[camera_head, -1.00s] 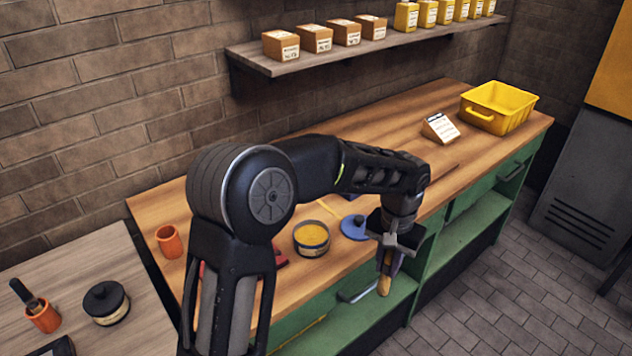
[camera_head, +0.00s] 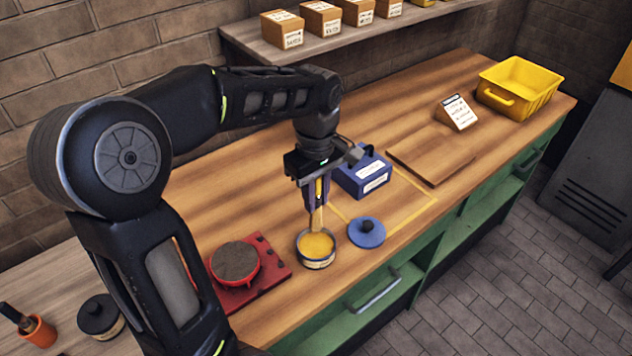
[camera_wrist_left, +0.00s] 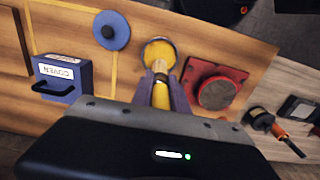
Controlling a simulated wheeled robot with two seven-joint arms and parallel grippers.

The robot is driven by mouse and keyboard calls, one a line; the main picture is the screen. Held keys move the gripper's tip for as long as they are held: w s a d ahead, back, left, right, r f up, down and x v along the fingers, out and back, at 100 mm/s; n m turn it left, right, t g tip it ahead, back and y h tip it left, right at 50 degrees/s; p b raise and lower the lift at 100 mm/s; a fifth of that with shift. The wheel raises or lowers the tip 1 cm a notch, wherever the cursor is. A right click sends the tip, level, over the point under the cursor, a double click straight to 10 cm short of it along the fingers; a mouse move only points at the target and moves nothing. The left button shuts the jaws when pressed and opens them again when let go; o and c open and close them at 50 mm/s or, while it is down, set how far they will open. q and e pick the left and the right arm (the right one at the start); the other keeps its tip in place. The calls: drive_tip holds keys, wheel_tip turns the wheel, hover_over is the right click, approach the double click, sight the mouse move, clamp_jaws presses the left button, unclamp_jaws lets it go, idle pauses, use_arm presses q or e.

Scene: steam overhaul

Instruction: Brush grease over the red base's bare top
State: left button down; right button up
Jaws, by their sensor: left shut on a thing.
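The red base (camera_head: 240,270) sits on the wooden bench with a round, dark, bare top; it also shows in the left wrist view (camera_wrist_left: 212,88). A round tin of yellow grease (camera_head: 316,250) stands open just right of it, and it also shows in the left wrist view (camera_wrist_left: 158,50). My left gripper (camera_head: 317,203) is shut on a brush (camera_head: 318,218) with a yellow handle, held upright over the tin. The brush's tip is at or in the grease; I cannot tell how deep. My right gripper is not in view.
A blue lid (camera_head: 366,233) lies right of the tin. A blue box (camera_head: 362,176) with a handle stands behind it. A brown board (camera_head: 430,165), a label stand (camera_head: 457,112) and a yellow bin (camera_head: 518,87) are farther right. A shelf with boxes (camera_head: 322,18) runs along the wall.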

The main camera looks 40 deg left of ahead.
sight(316, 220)
use_arm(q)
drive_tip(key=shift+s+d, duration=0.1)
drive_tip(key=shift+f, duration=0.3)
drive_tip(key=shift+f+b, duration=2.25)
drive_tip(key=shift+f, duration=0.5)
drive_tip(key=shift+f+b, duration=0.45)
drive_tip(key=shift+f, duration=0.1)
drive_tip(key=shift+r+p, duration=2.65)
drive_tip(key=shift+r, duration=0.95)
